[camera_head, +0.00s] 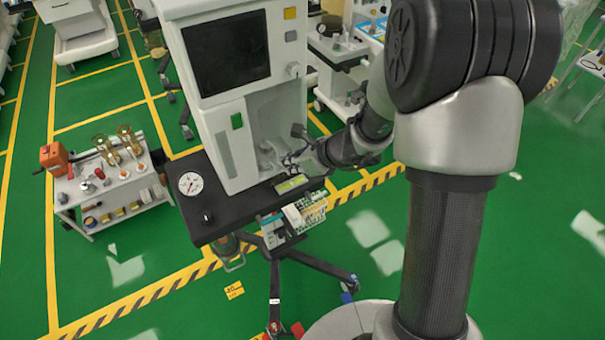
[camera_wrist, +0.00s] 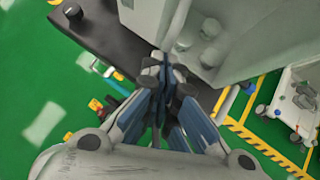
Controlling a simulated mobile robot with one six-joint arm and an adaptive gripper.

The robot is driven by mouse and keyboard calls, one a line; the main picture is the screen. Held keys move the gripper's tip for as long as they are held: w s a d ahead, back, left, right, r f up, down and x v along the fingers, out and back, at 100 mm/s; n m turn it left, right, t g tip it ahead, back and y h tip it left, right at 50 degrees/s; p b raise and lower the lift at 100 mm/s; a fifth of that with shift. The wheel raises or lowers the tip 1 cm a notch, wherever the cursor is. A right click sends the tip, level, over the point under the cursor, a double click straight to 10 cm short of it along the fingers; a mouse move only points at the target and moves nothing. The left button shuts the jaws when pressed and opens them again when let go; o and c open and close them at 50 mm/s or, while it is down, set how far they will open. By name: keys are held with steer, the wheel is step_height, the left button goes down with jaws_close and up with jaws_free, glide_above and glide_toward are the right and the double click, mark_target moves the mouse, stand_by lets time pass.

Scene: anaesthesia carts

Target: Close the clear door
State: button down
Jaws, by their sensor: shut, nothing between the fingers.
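A white anaesthesia machine (camera_head: 213,110) with a dark screen (camera_head: 225,52) stands on a black cart top (camera_head: 225,212). An open recess (camera_head: 268,135) shows below the screen. I cannot clearly make out the clear door in either view. My gripper (camera_head: 305,160) is in front of the recess at its lower right, just above the cart top. In the wrist view my gripper (camera_wrist: 164,66) is shut with nothing in it. Its tips are close to the pale machine body (camera_wrist: 245,40) and over the dark cart top (camera_wrist: 115,35); contact cannot be told.
Small boxes and bottles (camera_head: 305,212) hang under the front edge of the cart top. The cart's dark wheeled legs (camera_head: 310,262) spread below. A low side trolley (camera_head: 110,185) with an orange item and jars stands to the left. Green floor is open between them.

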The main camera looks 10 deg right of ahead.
steer(key=shift+m+t+h, duration=0.3)
steer(key=shift+m+h, duration=0.1)
steer(key=shift+m, duration=0.4)
steer(key=shift+w+a+b, duration=0.6)
steer(key=shift+w+a, duration=0.05)
steer(key=shift+a, duration=0.2)
steer(key=shift+w+a+b, duration=0.55)
steer(key=shift+w+a, duration=0.05)
steer(key=shift+a, duration=0.2)
